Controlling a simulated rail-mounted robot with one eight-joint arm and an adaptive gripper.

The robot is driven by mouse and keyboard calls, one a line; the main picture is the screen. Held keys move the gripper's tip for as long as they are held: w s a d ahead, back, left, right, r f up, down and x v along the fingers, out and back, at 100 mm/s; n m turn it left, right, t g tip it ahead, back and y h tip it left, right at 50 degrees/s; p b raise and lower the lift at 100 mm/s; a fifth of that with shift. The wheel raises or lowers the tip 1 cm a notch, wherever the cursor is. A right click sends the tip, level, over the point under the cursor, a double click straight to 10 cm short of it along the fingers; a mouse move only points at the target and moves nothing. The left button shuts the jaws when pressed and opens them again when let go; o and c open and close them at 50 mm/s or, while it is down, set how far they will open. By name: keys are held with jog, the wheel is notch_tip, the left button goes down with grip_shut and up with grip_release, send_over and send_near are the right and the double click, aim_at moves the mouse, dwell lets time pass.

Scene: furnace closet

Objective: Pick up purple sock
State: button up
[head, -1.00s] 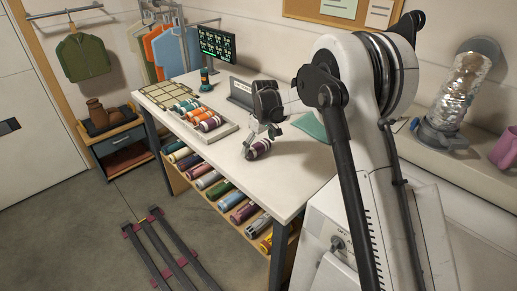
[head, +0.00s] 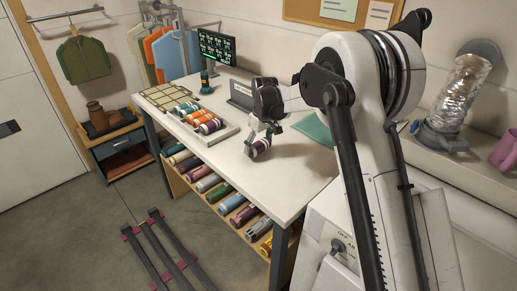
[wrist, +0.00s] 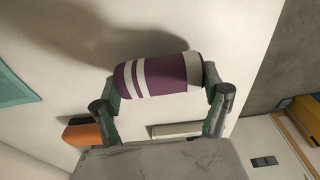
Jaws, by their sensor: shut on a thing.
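The purple sock (head: 258,147) is a rolled cylinder with white stripes, at the white worktable's front edge side in the head view. In the wrist view the purple sock (wrist: 155,76) lies across between the two fingers, one at each end. My gripper (head: 262,138) points down over it and is shut on it; the fingers also show in the wrist view (wrist: 160,88). The sock looks tilted in the head view. I cannot tell whether it still touches the tabletop. A broad shadow lies on the table beside it.
A white divided tray (head: 232,129) of rolled socks stands left on the worktable (head: 290,190). A grid board (head: 165,97), a monitor (head: 217,46) and a teal sheet (head: 314,128) are also on it. Several rolls fill the shelf below. The tabletop around the gripper is clear.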

aim_at(255, 143)
jog(key=r, duration=0.2)
jog(key=a+r, duration=0.1)
jog(key=shift+s, duration=0.3)
jog(key=s+a+r+b, duration=0.1)
jog(key=s+a+r, duration=0.4)
jog(key=a, duration=0.4)
jog(key=shift+a+r, duration=0.15)
jog(key=shift+r, duration=0.5)
